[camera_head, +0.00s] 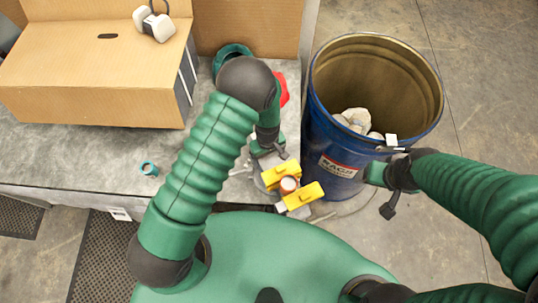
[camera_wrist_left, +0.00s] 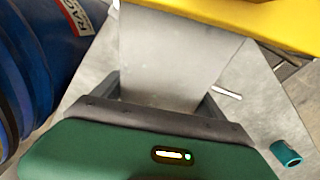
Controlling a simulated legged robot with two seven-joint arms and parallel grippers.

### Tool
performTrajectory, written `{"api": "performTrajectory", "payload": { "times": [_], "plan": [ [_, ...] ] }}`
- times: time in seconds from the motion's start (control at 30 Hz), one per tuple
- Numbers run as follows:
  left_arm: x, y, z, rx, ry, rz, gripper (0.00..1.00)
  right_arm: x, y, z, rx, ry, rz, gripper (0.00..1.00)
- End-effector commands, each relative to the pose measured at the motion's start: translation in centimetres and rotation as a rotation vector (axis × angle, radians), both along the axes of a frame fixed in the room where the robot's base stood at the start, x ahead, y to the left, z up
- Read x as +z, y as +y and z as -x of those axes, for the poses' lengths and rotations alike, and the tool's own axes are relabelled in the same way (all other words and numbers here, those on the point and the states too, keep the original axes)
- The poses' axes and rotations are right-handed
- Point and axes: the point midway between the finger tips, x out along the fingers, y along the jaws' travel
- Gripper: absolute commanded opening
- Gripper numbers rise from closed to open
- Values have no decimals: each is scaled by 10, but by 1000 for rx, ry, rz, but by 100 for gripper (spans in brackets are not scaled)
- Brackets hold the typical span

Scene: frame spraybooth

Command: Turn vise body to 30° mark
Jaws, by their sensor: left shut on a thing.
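The vise (camera_head: 270,162) is grey with two yellow jaw pieces (camera_head: 282,175) and stands at the front edge of the bench. A small orange-and-white round part (camera_head: 289,185) sits between the yellow jaws. My left gripper (camera_head: 268,153) is at the rear of the vise, partly hidden by my own arm. In the left wrist view its fingers (camera_wrist_left: 165,95) are shut on the grey vise body (camera_wrist_left: 185,45), with a yellow jaw beyond. I cannot make out any angle marks. My right gripper (camera_head: 385,178) is open and empty beside the barrel, its fingers spread apart.
A blue barrel (camera_head: 335,165) with crumpled pale stuff inside stands right of the vise. A cardboard box (camera_head: 95,75) fills the back left of the grey bench (camera_head: 100,155). A red item (camera_head: 282,90) is behind my left arm.

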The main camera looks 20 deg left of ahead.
Motion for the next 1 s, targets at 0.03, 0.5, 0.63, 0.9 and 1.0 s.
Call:
{"api": "performTrajectory", "payload": {
  "times": [0.03,0.5,0.63,0.9,1.0],
  "plan": [
    [1,0,-1,11,-3,0,9,0,0,0,0,0,0,72],
    [1,1,-1,34,-3,1,9,0,0,0,0,0,0,72],
    [1,1,-1,33,-3,1,9,0,0,0,0,0,0,72],
    [1,1,0,31,-1,0,100,0,0,0,0,0,0,72],
    [1,1,1,29,0,0,100,0,0,0,0,0,0,72]
  ]
}}
